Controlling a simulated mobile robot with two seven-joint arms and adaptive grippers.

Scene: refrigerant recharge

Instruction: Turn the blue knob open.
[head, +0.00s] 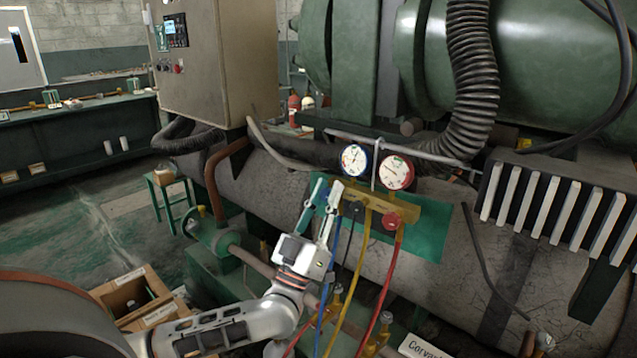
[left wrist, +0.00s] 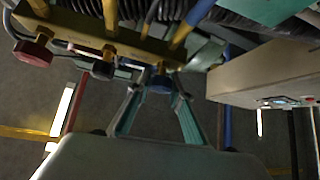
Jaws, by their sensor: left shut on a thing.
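The brass gauge manifold (head: 408,212) carries a blue-rimmed gauge (head: 355,160) and a red-rimmed gauge (head: 396,172). A red knob (head: 391,221) sits at its front right, and it also shows in the left wrist view (left wrist: 33,50). My left gripper (head: 326,190) is at the manifold's left end. In the left wrist view, the blue knob (left wrist: 160,83) sits between the two fingertips of my left gripper (left wrist: 158,92), which are closed on it. My right gripper is not in view.
Blue, yellow (head: 357,268) and red (head: 382,283) hoses hang below the manifold beside my left gripper. A thick black corrugated hose (head: 470,75) is at the upper right. A grey control cabinet (head: 222,60) stands behind. An open cardboard box (head: 130,292) is at lower left.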

